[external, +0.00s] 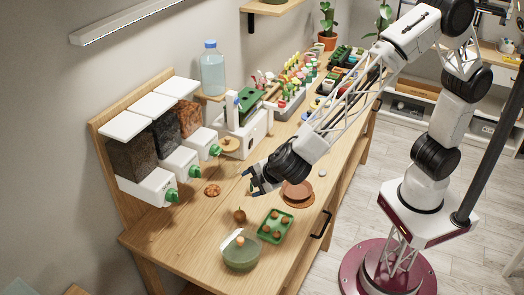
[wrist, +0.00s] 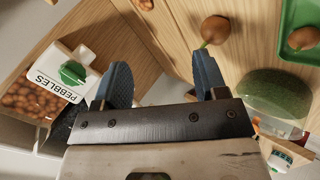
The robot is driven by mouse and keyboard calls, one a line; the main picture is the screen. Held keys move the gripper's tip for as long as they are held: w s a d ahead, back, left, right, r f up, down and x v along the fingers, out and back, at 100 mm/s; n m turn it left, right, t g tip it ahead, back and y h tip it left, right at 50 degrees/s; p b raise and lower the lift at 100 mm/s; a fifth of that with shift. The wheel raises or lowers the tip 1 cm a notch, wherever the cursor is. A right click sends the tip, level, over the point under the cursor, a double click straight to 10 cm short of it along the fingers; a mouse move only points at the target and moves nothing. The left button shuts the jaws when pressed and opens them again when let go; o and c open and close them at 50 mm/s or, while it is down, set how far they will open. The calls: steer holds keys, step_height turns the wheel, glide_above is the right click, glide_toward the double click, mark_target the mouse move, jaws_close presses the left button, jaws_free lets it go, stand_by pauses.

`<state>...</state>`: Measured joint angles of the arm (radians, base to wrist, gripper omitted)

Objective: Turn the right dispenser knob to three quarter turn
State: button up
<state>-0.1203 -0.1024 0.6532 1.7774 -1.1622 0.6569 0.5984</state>
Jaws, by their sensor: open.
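Three white dispensers with green knobs stand in a row on a wooden back board at the left in the external view. The right dispenser (external: 190,118) holds reddish-brown pebbles, and its green knob (external: 215,150) faces the table. In the wrist view, the dispenser labelled PEBBLES (wrist: 55,82) shows at the left with its green knob (wrist: 72,73). My gripper (external: 255,181) is open and empty above the table, to the right of and nearer than the dispensers, apart from the knob. Its two blue fingers (wrist: 163,78) are spread in the wrist view. The knob's exact angle is hard to tell.
A small brown heap (external: 212,190) and a brown bulb (external: 239,215) lie on the table near my gripper. A green tray (external: 262,232), a glass terrarium (external: 240,256) and a terracotta saucer (external: 307,203) stand nearby. A white-and-green device (external: 255,134) stands beyond the right dispenser.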

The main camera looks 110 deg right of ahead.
steer(key=w+d+r+n+t+h, duration=0.1)
steer(key=d+r+n+t+h, duration=0.1)
steer(key=r+n+h, duration=0.3)
steer(key=w+d+r+n+t+h, duration=0.2)
steer(key=d+r+n+t+h, duration=0.15)
steer(key=r, duration=0.35)
glide_toward(220, 152)
steer(key=x, duration=0.2)
steer(key=shift+d+r+n+g+y, duration=0.1)
steer(key=shift+r+n+g+y, duration=0.15)
steer(key=shift+n+y, duration=0.15)
steer(key=shift+w+d, duration=0.15)
steer(key=shift+x, duration=3.8)
steer(key=shift+c, duration=0.2)
steer(key=c, duration=0.9)
